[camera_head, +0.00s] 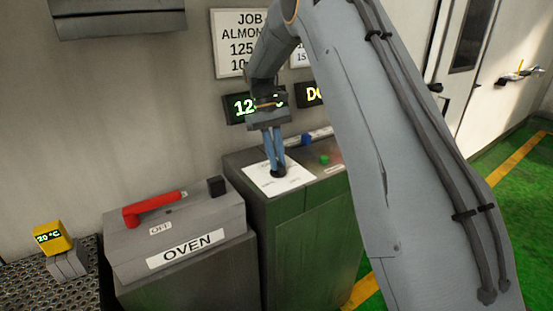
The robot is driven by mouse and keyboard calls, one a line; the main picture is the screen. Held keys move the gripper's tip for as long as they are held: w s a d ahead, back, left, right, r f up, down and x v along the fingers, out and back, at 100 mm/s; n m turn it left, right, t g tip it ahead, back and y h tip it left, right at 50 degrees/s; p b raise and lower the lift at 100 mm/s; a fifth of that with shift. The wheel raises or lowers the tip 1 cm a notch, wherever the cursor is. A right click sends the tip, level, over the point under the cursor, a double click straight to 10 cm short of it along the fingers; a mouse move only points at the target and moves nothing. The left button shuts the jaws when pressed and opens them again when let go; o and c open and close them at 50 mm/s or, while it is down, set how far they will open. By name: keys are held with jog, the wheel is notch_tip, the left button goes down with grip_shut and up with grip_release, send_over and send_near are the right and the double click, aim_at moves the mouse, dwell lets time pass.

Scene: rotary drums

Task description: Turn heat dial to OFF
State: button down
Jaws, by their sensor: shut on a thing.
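The heat dial (278,173) is a small dark knob on a white plate (259,182) with small markings, on top of a grey-green cabinet. My gripper (277,168) points down from above with its blue fingers closed on the dial. The fingers hide much of the dial, and its pointer direction cannot be made out. The plate's markings are too small to read. A lit display (243,106) on the wall behind reads "12" and then is partly hidden by my arm.
Left stands a grey box labelled OVEN (192,248) with a red lever (155,207) beside the word OFF. A green button (323,159) and a blue part (306,139) lie right of the plate. A yellow 20 °C display (52,237) stands far left. My arm covers the right middle.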

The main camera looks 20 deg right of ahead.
jog(key=shift+s, duration=0.1)
dwell(0.5)
jog(key=c, duration=1.7)
grip_release()
jog(key=shift+b+v, duration=1.35)
jog(key=shift+v, duration=2.55)
jog(key=shift+a, duration=0.2)
